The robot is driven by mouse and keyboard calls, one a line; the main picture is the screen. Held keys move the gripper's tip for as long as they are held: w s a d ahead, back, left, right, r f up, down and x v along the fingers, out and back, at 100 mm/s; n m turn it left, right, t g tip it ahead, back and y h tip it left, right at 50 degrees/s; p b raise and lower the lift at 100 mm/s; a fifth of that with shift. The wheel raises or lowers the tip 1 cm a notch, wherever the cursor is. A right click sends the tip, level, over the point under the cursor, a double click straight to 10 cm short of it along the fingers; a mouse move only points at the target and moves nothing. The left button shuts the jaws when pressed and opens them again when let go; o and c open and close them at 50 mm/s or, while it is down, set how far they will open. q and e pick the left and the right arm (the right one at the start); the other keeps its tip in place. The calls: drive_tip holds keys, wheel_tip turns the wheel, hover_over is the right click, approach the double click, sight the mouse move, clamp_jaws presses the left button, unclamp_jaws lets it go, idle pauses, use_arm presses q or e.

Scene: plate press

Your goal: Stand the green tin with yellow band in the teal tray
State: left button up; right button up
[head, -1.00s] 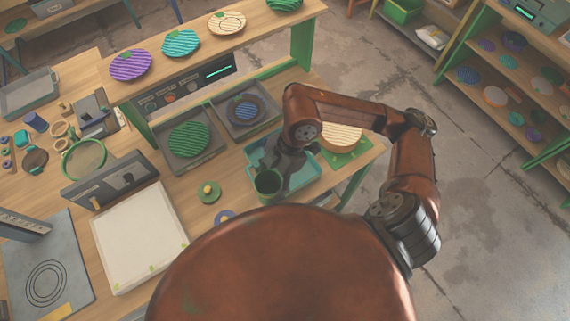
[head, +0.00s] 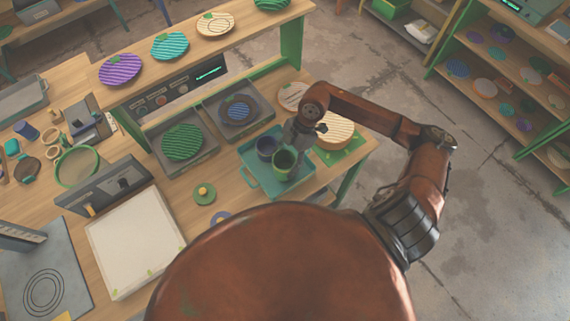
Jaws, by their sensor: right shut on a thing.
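The green tin (head: 283,164) shows its open dark top in the head view, over the teal tray (head: 252,179). I cannot make out its yellow band. My right gripper (head: 291,147) is shut on the green tin from its far side; the fingertips are partly hidden. I cannot tell whether the tin's base touches the tray. A dark blue tin (head: 265,148) stands in the tray, just left of the green tin. My left gripper is not in view.
Left of the tray are a grey press tray with a green plate (head: 182,142), another with a blue plate (head: 238,111), and a green disc with a yellow knob (head: 204,192). The tray's front left part is clear.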

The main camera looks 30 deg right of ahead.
drive_tip(key=shift+a+f, duration=0.1)
drive_tip(key=shift+f, duration=1)
drive_tip(key=o, duration=1.2)
drive_tip(key=v, duration=1.2)
